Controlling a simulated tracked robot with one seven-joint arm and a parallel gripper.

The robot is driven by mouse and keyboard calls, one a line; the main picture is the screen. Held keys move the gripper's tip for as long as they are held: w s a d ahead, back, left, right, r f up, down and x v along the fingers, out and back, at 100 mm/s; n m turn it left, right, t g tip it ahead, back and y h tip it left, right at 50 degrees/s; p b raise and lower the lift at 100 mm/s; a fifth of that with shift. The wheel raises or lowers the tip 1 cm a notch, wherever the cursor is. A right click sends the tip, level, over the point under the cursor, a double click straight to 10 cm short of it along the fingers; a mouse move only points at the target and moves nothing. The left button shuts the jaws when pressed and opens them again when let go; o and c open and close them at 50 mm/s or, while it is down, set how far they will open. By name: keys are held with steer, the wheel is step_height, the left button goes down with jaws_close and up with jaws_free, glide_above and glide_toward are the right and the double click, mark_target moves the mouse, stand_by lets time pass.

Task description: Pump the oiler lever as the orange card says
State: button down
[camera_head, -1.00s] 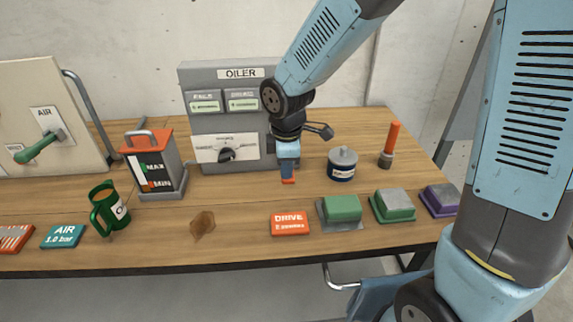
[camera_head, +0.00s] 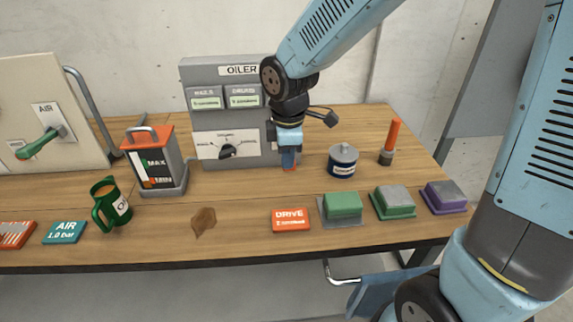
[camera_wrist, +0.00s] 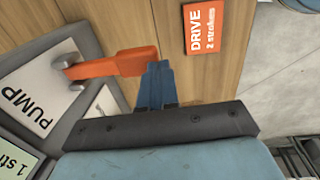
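The oiler (camera_head: 225,112) is a grey box at the back of the table, with two small displays and a selector dial (camera_head: 228,148). Its orange lever (camera_wrist: 110,64) shows in the wrist view beside a PUMP label (camera_wrist: 25,110). In the head view only an orange bit of lever (camera_head: 291,168) shows below my gripper (camera_head: 289,160). In the wrist view my gripper (camera_wrist: 158,68) has its blue fingers together at the lever's free end, apparently touching it. A display (camera_wrist: 14,160) there reads "1 str", cut off. The orange card (camera_head: 291,220) reads "DRIVE 2 strokes".
A dark blue tin (camera_head: 342,161) and an orange-handled tool (camera_head: 390,142) stand right of my gripper. Green and purple blocks (camera_head: 444,196) line the front right.

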steer(key=s+r, duration=0.3)
steer(key=r, duration=0.6)
steer(key=shift+s+d, duration=0.2)
steer(key=shift+d, duration=0.1)
stand_by(0.4)
steer(key=s+d+r+m+t, duration=0.1)
steer(key=s+d+r+m, duration=0.1)
steer(key=d+m, duration=0.4)
steer(key=s+d+r+m+t, duration=0.2)
steer(key=s+d+r+m, duration=0.1)
steer(key=d+m, duration=0.4)
steer(key=s+d+r+m+t, duration=0.1)
steer(key=s+d+r+m, duration=0.1)
steer(key=d+m, duration=0.4)
steer(key=d+r, duration=0.1)
steer(key=d, duration=0.4)
steer(key=shift+s+d+m+t, duration=0.2)
steer(key=shift+d+m+t, duration=0.1)
steer(key=shift+d+m, duration=0.1)
steer(key=shift+r, duration=0.1)
